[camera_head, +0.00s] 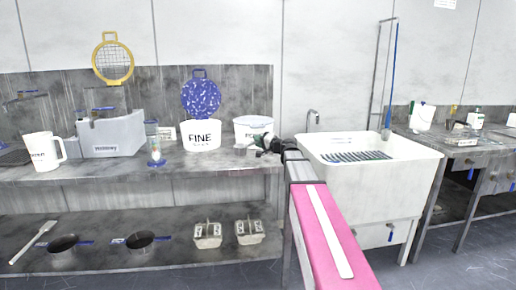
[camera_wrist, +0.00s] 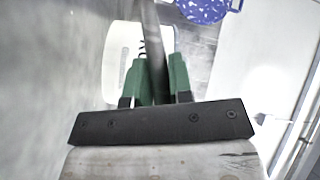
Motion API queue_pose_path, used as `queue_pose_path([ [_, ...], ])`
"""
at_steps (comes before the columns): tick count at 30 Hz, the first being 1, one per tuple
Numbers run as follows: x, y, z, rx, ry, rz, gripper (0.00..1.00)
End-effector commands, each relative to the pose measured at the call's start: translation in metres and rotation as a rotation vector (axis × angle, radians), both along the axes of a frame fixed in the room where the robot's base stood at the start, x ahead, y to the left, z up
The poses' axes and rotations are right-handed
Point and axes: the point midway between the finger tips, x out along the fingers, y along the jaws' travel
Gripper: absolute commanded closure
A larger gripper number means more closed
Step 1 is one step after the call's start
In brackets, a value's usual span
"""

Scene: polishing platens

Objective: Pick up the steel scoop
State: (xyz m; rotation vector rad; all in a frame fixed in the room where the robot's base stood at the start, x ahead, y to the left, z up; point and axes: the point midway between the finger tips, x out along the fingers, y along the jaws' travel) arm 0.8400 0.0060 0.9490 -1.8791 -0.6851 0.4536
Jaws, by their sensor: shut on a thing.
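The steel scoop (camera_wrist: 151,35) shows in the wrist view as a narrow dark grey strip running up from between my green fingers. My gripper (camera_wrist: 157,75) is shut on it. In the head view my gripper (camera_head: 263,142) is at the right end of the upper bench shelf, in front of the white tub at the back. A small grey metal piece (camera_head: 240,150) just left of the fingers looks like the scoop's end. Whether the scoop touches the bench is unclear, and much of it is hidden.
The white FINE tub (camera_head: 203,136) with a blue speckled disc (camera_head: 201,98) above it stands left of my gripper. Another white tub (camera_head: 253,126) is close behind. The white sink (camera_head: 395,178) is to the right. Pans and metal boxes sit on the lower shelf (camera_head: 180,258).

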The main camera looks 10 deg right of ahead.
Motion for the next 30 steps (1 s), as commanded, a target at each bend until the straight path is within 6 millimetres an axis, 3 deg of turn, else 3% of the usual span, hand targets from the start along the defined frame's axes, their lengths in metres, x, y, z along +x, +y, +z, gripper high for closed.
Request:
queue_pose_path([
  [1, 0.0, 0.0, 0.011, 0.001, -0.002, 0.0, 1.0],
  [9, -0.02, 0.06, 0.046, 0.001, -0.002, 0.003, 1.0],
  [15, -0.03, 0.092, 0.066, 0.002, -0.001, 0.003, 1.0],
  [21, -0.034, 0.108, 0.076, 0.002, 0.001, 0.0, 1.0],
  [30, -0.035, 0.112, 0.078, 0.002, 0.001, 0.0, 1.0],
])
